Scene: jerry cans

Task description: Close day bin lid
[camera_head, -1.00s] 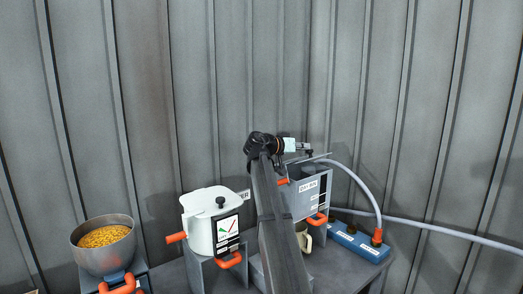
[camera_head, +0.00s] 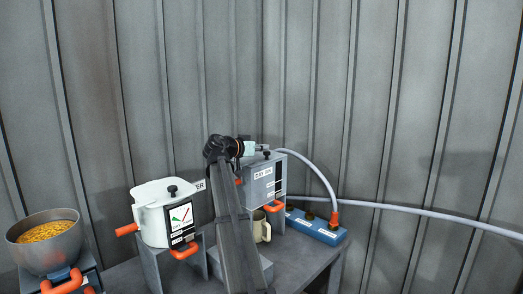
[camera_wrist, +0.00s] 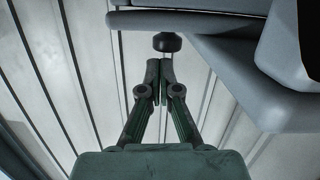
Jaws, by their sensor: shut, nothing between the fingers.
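The day bin (camera_head: 263,185) is a grey box with a white label, standing on the bench right of my arm in the head view. Its lid (camera_head: 276,154) lies at the top and looks nearly level; whether it sits fully down I cannot tell. My gripper (camera_head: 263,148) is at the lid's height, over the bin's top. In the wrist view my gripper (camera_wrist: 160,72) is shut and empty. A dark round knob (camera_wrist: 167,42) shows just beyond the fingertips, beside a grey panel edge. Contact is unclear.
A white lidded pot (camera_head: 160,215) with orange handles stands left of my arm. A steel bowl (camera_head: 45,257) of yellow grain is at far left. A beige mug (camera_head: 262,228) stands below the bin. A blue block (camera_head: 315,229) with a grey hose (camera_head: 318,178) is at right.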

